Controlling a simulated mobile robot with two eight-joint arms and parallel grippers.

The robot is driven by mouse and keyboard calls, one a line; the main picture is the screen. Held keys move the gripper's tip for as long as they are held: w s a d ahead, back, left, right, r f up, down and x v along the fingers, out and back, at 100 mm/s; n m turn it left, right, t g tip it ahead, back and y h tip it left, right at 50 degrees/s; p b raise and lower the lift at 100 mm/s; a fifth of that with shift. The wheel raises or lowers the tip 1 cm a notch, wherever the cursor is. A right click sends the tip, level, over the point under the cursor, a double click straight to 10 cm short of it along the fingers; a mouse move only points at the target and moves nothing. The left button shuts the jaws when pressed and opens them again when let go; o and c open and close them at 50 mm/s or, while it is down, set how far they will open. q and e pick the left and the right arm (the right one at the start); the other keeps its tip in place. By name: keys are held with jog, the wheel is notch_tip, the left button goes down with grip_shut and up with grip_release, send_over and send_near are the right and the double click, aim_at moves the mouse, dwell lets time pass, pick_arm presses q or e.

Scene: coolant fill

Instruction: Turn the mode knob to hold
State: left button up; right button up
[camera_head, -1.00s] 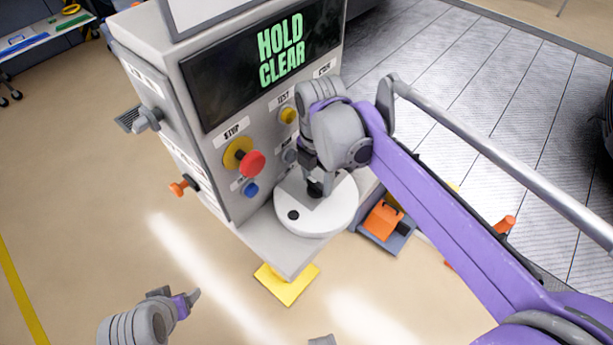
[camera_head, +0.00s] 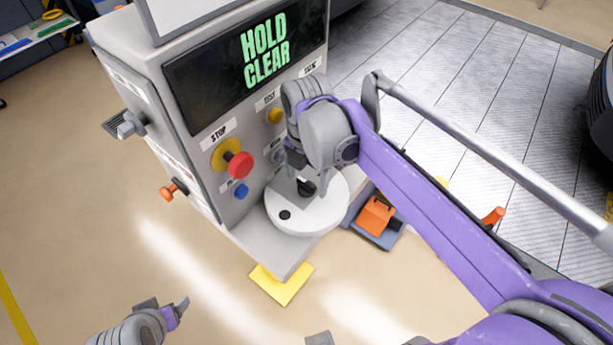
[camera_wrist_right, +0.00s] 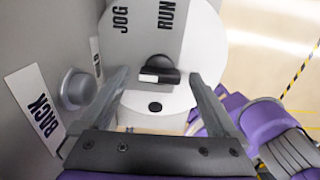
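The mode knob is black and sits on a white round dial plate (camera_head: 322,211) on the machine's ledge. The knob (camera_head: 306,187) shows just below my right gripper (camera_head: 300,165). In the right wrist view the knob (camera_wrist_right: 158,70) has a white mark at the left of its bar, and the dial (camera_wrist_right: 195,45) reads JOG and RUN; no HOLD label shows there. My right gripper (camera_wrist_right: 160,95) is open, its two fingers wide apart, with the knob beyond and between them, apparently untouched. My left gripper (camera_head: 165,308) is at the bottom left, away from the machine; its opening is unclear.
The screen (camera_head: 265,55) reads HOLD CLEAR in green. A red stop button (camera_head: 239,165), a blue button (camera_head: 241,191) and a yellow button (camera_head: 275,116) are on the panel left of my right gripper. A grey BACK button (camera_wrist_right: 76,88) lies close beside its finger.

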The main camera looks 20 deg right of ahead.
jog(key=shift+r, duration=0.1)
notch_tip(320, 180, up, 11)
jog(key=shift+p, duration=0.4)
jog(key=shift+f, duration=0.2)
dwell(0.4)
